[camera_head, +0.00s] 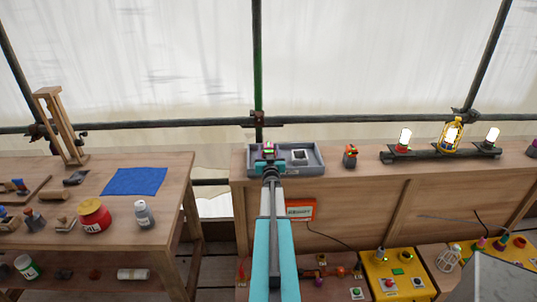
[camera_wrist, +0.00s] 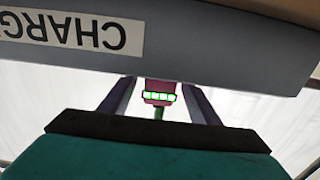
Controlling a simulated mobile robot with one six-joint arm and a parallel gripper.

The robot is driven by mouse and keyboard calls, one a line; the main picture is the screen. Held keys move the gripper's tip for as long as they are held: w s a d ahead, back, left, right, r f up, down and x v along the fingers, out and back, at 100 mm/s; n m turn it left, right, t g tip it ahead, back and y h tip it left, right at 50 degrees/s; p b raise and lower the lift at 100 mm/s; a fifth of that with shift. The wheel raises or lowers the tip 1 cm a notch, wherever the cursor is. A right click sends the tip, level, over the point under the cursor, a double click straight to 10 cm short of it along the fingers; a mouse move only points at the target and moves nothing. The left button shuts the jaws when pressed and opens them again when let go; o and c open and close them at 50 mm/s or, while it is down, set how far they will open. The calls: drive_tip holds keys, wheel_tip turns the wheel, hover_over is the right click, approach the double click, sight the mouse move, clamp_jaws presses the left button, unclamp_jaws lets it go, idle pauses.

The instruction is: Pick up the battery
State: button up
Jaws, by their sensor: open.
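The battery (camera_head: 268,149) is a small pink-purple block with green lights, at the left part of a grey tray (camera_head: 315,170) on the wooden bench. In the wrist view the battery (camera_wrist: 157,87) shows between the two dark fingers, with a row of bright green lights. My gripper (camera_head: 269,157) is open at the tray's front left, right at the battery. In the wrist view my gripper (camera_wrist: 160,92) has a finger on each side of it, with gaps visible. The battery's lower part is hidden in the head view by my gripper.
The tray's grey wall with a label reading "CHARG" (camera_wrist: 75,32) fills the top of the wrist view. A white-topped block (camera_head: 299,156) sits in the tray at right. A red-orange item (camera_head: 350,156) and a lamp rack (camera_head: 440,154) stand further right. A cluttered table (camera_head: 165,165) is at left.

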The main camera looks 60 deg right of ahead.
drive_tip(key=shift+w+d, duration=0.35)
drive_tip(key=shift+d, duration=0.1)
drive_tip(key=shift+c, duration=0.4)
clamp_jaws()
drive_tip(key=shift+r, duration=0.1)
drive_tip(key=shift+r+b, duration=1.05)
drive_tip(key=shift+r, duration=3.85)
